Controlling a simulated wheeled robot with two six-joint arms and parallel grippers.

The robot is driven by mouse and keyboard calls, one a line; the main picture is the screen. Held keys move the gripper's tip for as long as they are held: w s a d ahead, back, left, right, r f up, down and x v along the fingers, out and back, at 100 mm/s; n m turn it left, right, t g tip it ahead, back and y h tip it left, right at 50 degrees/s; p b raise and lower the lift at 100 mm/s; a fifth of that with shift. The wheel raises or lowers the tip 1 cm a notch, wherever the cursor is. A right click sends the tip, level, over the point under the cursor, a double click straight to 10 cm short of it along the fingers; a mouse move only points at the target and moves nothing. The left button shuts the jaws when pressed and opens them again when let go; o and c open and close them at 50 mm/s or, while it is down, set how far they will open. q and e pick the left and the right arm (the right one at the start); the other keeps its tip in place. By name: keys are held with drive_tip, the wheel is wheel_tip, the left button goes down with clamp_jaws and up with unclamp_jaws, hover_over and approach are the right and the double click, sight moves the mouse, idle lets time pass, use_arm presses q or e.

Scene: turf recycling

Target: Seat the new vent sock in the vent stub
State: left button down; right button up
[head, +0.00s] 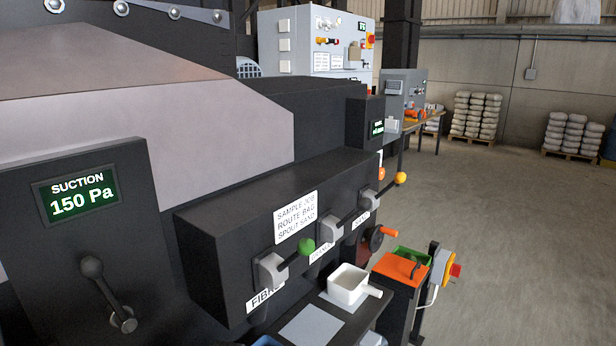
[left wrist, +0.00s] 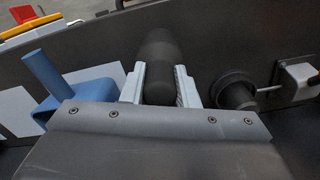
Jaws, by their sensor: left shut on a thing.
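In the left wrist view my left gripper (left wrist: 160,76) is shut on a dark, smooth, rounded cylinder (left wrist: 157,50), with one pale grey finger on each side of it. It looks like the vent sock, but its far end blends into the dark surface behind, so I cannot tell if it touches anything there. A dark round fitting (left wrist: 236,92) stands to the right of the fingers, apart from them; I cannot tell whether it is the vent stub. Neither gripper shows in the head view, and no vent stub is clear there.
A blue handled container (left wrist: 78,92) is close left of the fingers. The head view shows a suction panel (head: 82,196) reading 150 Pa, a black lever box (head: 240,220), a white scoop (head: 347,286) and an orange box (head: 399,270). Open floor (head: 510,230) lies right.

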use_arm(q)
drive_tip(key=shift+r, duration=2.05)
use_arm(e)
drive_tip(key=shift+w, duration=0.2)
use_arm(q)
drive_tip(key=shift+f, duration=0.1)
